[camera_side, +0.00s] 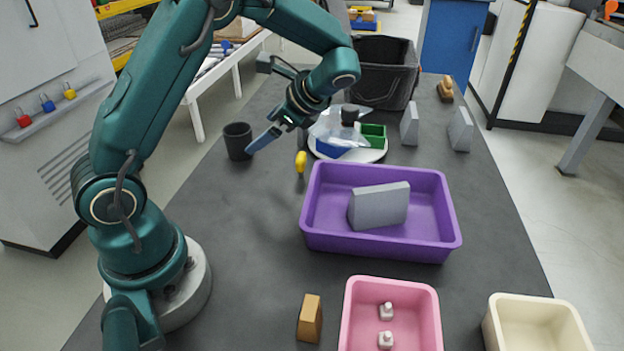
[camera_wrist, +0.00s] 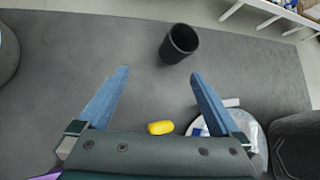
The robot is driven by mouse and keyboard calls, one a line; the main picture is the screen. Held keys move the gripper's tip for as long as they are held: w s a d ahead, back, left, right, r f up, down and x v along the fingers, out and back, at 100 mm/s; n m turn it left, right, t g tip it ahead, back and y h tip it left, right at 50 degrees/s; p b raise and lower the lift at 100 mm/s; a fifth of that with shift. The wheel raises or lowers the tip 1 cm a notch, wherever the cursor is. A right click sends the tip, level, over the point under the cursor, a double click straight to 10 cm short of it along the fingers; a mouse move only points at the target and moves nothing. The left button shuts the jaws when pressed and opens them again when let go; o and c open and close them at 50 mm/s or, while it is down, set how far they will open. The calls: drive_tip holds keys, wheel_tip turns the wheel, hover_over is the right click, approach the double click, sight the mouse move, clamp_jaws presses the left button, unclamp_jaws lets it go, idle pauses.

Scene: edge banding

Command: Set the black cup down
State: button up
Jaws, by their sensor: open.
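The black cup (camera_side: 237,141) stands upright on the dark grey table (camera_side: 500,240), near its far left edge. In the wrist view the cup (camera_wrist: 179,43) lies beyond my fingertips, a little right of the middle. My gripper (camera_wrist: 157,74) is open and empty, its two blue fingers wide apart. In the side view my gripper (camera_side: 262,141) is just right of the cup, with one blue finger showing close to it. I cannot tell from that view whether the finger touches it; the wrist view shows them apart.
A yellow object (camera_side: 300,162) lies under my gripper. A purple bin (camera_side: 325,235) holds a grey block (camera_side: 379,205). Pink (camera_side: 412,287) and cream (camera_side: 535,318) bins stand in front. A black bin (camera_side: 385,75) stands behind.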

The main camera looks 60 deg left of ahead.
drive_tip(key=s+d+r+n+t+h, duration=0.3)
drive_tip(key=s+d+n+t+h, duration=0.1)
drive_tip(key=d, duration=0.4)
drive_tip(key=s+d+r+n+t+h, duration=0.3)
drive_tip(key=s+d+n, duration=0.3)
drive_tip(key=d, duration=0.3)
drive_tip(key=shift+s+d+t+h, duration=0.3)
drive_tip(key=shift+t+h, duration=0.5)
